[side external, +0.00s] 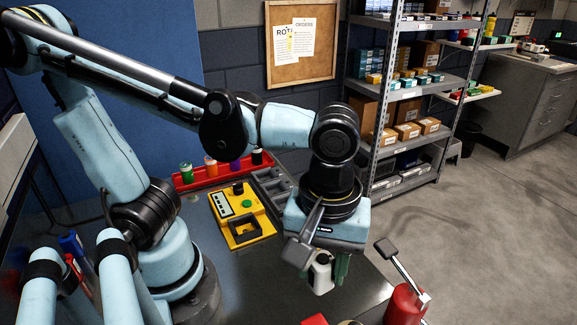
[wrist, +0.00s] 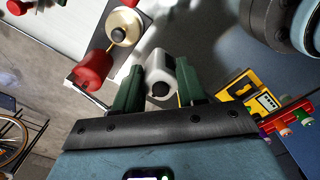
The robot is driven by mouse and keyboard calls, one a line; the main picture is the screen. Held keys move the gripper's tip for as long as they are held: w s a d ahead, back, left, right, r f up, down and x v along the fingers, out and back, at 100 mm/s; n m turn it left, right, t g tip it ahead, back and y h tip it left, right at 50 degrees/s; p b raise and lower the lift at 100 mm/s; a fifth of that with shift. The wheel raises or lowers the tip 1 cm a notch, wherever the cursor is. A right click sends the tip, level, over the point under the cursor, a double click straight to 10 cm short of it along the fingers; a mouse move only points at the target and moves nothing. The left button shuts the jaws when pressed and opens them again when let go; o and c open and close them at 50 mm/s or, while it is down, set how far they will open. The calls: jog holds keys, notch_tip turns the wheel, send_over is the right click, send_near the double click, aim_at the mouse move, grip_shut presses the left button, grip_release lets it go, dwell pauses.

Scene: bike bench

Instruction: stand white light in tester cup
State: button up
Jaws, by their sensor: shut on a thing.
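A white light (side external: 320,276) with a dark end hangs from my gripper (side external: 326,268) above the dark bench. It also shows in the wrist view (wrist: 160,70) between the two green fingers of my gripper (wrist: 160,76), which is shut on it. The yellow tester (side external: 236,214) lies on the bench to the left of my gripper, with a square dark cup (side external: 246,228) on its near end and a green button. In the wrist view part of the tester (wrist: 265,101) shows at the right; the cup there is hard to make out.
A red tray (side external: 215,174) with several coloured lights stands behind the tester, beside a grey sectioned tray (side external: 272,185). A red cylinder (side external: 404,305) with a lever stands at the bench's front right. A red block (side external: 314,320) lies at the front edge.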

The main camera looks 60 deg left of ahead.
jog(key=s+a+f+n, duration=0.15)
jog(key=a+n, duration=0.35)
jog(key=a, duration=0.7)
jog(key=s+a+f+n, duration=0.15)
jog(key=a+n, duration=0.25)
jog(key=a, duration=0.9)
jog(key=shift+d+f, duration=0.1)
jog(key=shift+f, duration=2.85)
jog(key=shift+f, duration=0.6)
jog(key=o, duration=0.8)
jog(key=shift+r, duration=5.5)
